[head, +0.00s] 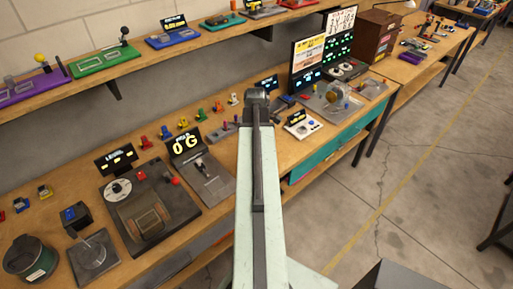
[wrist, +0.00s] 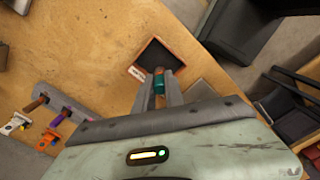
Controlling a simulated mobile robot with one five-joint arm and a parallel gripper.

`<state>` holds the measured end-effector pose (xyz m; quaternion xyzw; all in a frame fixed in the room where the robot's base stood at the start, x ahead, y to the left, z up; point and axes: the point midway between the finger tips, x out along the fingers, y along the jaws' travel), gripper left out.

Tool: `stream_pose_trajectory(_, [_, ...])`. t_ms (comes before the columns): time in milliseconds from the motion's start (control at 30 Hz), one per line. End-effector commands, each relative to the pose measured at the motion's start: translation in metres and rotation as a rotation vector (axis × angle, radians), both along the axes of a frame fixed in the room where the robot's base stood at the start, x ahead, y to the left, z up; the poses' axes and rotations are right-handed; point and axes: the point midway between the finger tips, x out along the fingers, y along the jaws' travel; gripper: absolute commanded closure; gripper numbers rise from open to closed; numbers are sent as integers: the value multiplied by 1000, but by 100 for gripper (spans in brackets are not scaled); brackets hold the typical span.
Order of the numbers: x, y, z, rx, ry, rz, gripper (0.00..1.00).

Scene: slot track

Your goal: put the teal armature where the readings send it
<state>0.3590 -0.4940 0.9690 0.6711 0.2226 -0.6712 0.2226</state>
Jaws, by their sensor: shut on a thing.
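My gripper (wrist: 158,76) is shut on the teal armature (wrist: 159,85), a small teal piece with a brown part between the two grey fingers in the wrist view. Beyond the fingertips lies a dark, shallow tray (wrist: 178,54) with an orange-brown rim and a small label. I cannot tell how high the armature is above the bench. In the head view my arm hides the gripper and the armature. A display reading "0 G" (head: 186,144), a level display (head: 116,158) and a tall board of readings (head: 308,62) stand on the bench.
A grey rack (wrist: 62,108) with small coloured parts lies at left in the wrist view. A shelf (head: 135,62) with coloured stations runs above. Bare wood (wrist: 90,45) surrounds the tray's left side.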

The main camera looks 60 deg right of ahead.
Motion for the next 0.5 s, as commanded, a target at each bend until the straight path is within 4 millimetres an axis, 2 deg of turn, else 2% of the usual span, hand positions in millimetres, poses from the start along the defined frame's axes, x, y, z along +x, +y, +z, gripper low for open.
stream_pose_trajectory(33, [0,0,-11,0,0,0,100])
stream_pose_trajectory(500, [-1,0,-56,0,0,-1,100])
